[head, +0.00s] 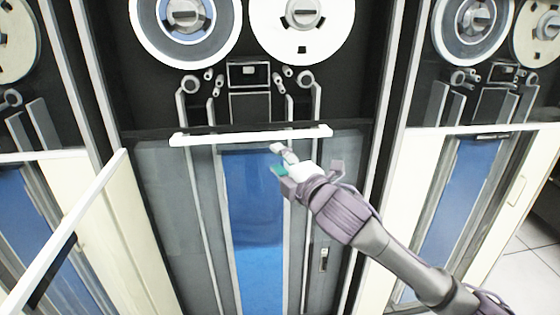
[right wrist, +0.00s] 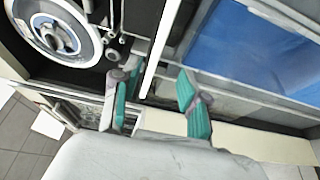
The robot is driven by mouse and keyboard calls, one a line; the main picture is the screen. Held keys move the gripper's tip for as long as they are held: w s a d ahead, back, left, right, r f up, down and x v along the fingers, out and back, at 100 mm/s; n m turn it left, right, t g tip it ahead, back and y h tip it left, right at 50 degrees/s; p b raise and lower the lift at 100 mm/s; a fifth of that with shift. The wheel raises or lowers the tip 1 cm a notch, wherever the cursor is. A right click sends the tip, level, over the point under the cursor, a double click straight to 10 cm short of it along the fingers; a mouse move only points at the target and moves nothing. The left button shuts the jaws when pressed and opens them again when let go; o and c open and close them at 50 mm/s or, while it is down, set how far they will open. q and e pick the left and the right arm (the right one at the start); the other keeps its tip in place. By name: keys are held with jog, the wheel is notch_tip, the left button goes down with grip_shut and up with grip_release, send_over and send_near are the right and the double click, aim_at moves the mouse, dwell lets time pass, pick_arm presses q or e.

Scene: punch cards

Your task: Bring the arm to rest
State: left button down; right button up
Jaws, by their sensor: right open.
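My right arm comes in from the lower right in the head view. Its gripper (head: 280,159) is in front of the middle tape cabinet, just below the white horizontal bar (head: 250,136). In the right wrist view the gripper (right wrist: 158,103) has its two green-padded fingers spread apart with nothing between them. The white bar also shows in the right wrist view (right wrist: 163,42), running beyond the gap between the fingers. I cannot tell whether the gripper touches the cabinet. My left gripper is not in view.
Tape reels (head: 187,22) sit above the bar, and a blue panel (head: 256,235) below it. A second cabinet (head: 450,200) stands at right. A long white bar (head: 75,220) slants across the left. Floor tiles (head: 522,262) show at lower right.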

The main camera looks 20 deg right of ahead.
dwell(0.3)
jog(key=w+d+f+m+g+h, duration=0.1)
jog(key=d+f+m+g, duration=0.15)
jog(key=f, duration=1.05)
jog(key=w+d+f+m+g+h, duration=0.1)
jog(key=w+d+f+m+g, duration=0.2)
jog(key=f, duration=1.1)
jog(key=s+f+m+g, duration=0.15)
jog(key=s+f, duration=0.25)
jog(key=f, duration=0.4)
jog(key=s+d+f+m+g, duration=0.1)
jog(key=s+f+m, duration=0.1)
jog(key=s+f, duration=0.35)
jog(key=s+f+m+g, duration=0.1)
jog(key=s+f, duration=0.1)
jog(key=f, duration=0.7)
jog(key=s+a+f+m+g, duration=0.2)
jog(key=s+f+m+g, duration=0.1)
jog(key=s+f, duration=1)
jog(key=s+a+f+m+g, duration=0.25)
jog(key=s+f, duration=0.75)
jog(key=s, duration=0.7)
jog(key=s+a+f+g, duration=0.1)
jog(key=s, duration=0.6)
jog(key=s+a+f+m+g, duration=0.1)
jog(key=s+a+f, duration=0.1)
jog(key=s, duration=0.6)
jog(key=shift+g, duration=0.25)
